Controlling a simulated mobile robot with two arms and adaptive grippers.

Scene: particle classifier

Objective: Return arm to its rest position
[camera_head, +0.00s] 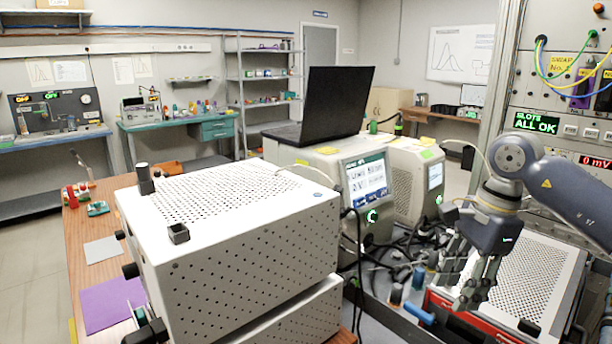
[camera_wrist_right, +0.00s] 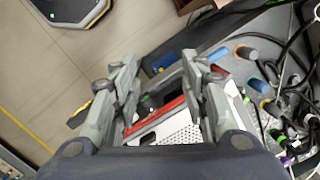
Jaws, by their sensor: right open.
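My right arm comes in from the right side in the head view. Its gripper (camera_head: 470,285) points down, with its fingers apart and nothing between them. It hangs over the front left part of a white perforated box with a red base (camera_head: 532,278). In the right wrist view the two fingers of the gripper (camera_wrist_right: 160,100) stand wide apart, and the white perforated top and red edge show between and below them. I cannot tell the exact height of the fingers above the box. My left gripper is in neither view.
A large white perforated box (camera_head: 240,230) stands on the wooden bench at the left. Instruments with a lit screen (camera_head: 366,176) and a black laptop (camera_head: 322,105) stand behind. Loose cables and a blue-handled item (camera_head: 420,313) lie left of the gripper. A rack (camera_head: 560,90) with cables rises at right.

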